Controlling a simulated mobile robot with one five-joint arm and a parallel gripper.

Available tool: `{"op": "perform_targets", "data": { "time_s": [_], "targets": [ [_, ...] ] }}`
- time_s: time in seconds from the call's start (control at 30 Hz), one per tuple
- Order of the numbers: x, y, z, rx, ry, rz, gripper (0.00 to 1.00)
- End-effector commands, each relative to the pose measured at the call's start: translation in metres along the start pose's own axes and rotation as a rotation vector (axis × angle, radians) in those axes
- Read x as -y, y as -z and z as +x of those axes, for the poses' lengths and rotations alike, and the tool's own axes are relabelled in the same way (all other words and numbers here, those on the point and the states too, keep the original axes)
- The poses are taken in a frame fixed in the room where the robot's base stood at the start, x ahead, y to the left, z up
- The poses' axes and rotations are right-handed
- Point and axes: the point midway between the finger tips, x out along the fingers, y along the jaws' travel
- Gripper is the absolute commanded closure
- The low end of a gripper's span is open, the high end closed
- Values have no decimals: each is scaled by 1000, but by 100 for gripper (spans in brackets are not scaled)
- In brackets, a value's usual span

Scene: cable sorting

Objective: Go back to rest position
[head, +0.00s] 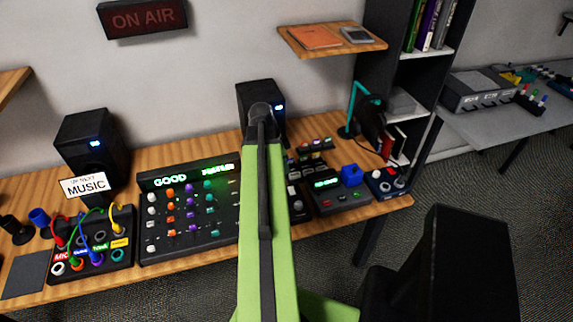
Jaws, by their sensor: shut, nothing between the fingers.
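My green arm (265,215) rises through the middle of the head view, over the desk. Its dark upper joint (261,110) is in front of a speaker. My gripper's fingers do not show in this view. Coloured cables stand in a patch box (72,278) at the left of the desk: a red cable (57,228), a green one, a blue one (84,232) and a yellow one (114,217). The box has coloured labels, one reading MIC. A sign (86,187) reading UP NEXT MUSIC stands behind it.
A mixer (152,238) with a lit green display sits mid-desk (175,153), partly behind my arm. Speakers (86,138) stand at the back. Headphones hang on a teal stand (354,100) at right. A wall shelf (335,50) and bookcase (385,45) are beyond. Carpet (545,240) is open at right.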

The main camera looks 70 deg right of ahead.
Motion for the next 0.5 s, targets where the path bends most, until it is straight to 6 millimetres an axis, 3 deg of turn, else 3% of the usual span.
{"op": "perform_targets", "data": {
  "time_s": [0.4, 0.5],
  "targets": [
    [0, -1, 1, 0, 0, -2, 100],
    [5, -14, -2, -1, 7, -25, 100]
  ]
}}
